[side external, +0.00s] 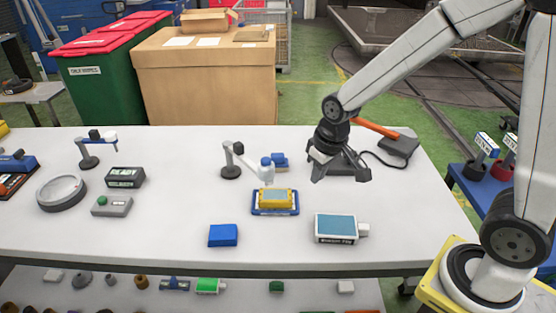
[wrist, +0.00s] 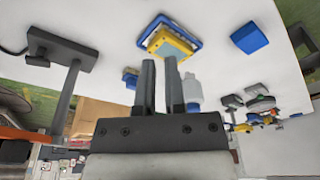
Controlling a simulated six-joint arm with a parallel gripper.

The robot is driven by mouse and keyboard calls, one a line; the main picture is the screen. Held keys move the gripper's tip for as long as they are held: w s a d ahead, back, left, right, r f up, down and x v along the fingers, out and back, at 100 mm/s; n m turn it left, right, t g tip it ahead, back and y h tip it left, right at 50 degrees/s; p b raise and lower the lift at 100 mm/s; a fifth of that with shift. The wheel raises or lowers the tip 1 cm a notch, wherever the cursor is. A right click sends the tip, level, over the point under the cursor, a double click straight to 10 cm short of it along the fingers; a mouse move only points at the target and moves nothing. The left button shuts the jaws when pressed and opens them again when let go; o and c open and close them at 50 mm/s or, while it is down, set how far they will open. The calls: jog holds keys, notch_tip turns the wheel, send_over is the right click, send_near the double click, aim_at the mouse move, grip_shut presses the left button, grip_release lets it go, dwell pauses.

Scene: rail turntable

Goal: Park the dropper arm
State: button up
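The dropper arm (side external: 245,162) is a pale jointed arm on a dark post with a round base. It carries a whitish bottle with a blue cap at its right end, by the yellow block (side external: 275,198) on a blue-rimmed tray (side external: 260,211). In the wrist view, the pale bottle (wrist: 192,88) shows right of the fingers, and the yellow block (wrist: 172,46) beyond their tips. My gripper (side external: 342,178) is right of the dropper arm, above the table and apart from it. Its fingers are apart and empty; they also show in the wrist view (wrist: 161,62). The post is not clear there.
A blue block (side external: 223,235) and a grey-blue box (side external: 336,228) lie in front. A small blue item (side external: 279,160) sits behind the bottle. A lamp-like stand (side external: 95,150), a black label block (side external: 125,178) and a round dish (side external: 62,192) are left. An orange-handled tool (side external: 376,129) stands behind my gripper.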

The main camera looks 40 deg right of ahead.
aim_at(246, 158)
jog(key=shift+w+d, duration=0.35)
jog(key=shift+w, duration=0.2)
grip_shut()
jog(key=w+d+r+t+y, duration=0.3)
jog(key=w+d+y, duration=0.2)
jog(key=w, duration=0.6)
jog(key=shift+w+d, duration=0.25)
jog(key=shift+d, duration=0.85)
jog(key=shift+a, duration=0.1)
jog(key=shift+w+a+f, duration=0.8)
jog(key=shift+a+f, duration=0.5)
jog(key=shift+a, duration=0.05)
jog(key=shift+w+a+f, duration=0.75)
jog(key=shift+a+f, duration=0.6)
jog(key=shift+w+a+f, duration=0.8)
jog(key=shift+a+f, duration=0.5)
jog(key=shift+a, duration=0.05)
jog(key=shift+a, duration=0.15)
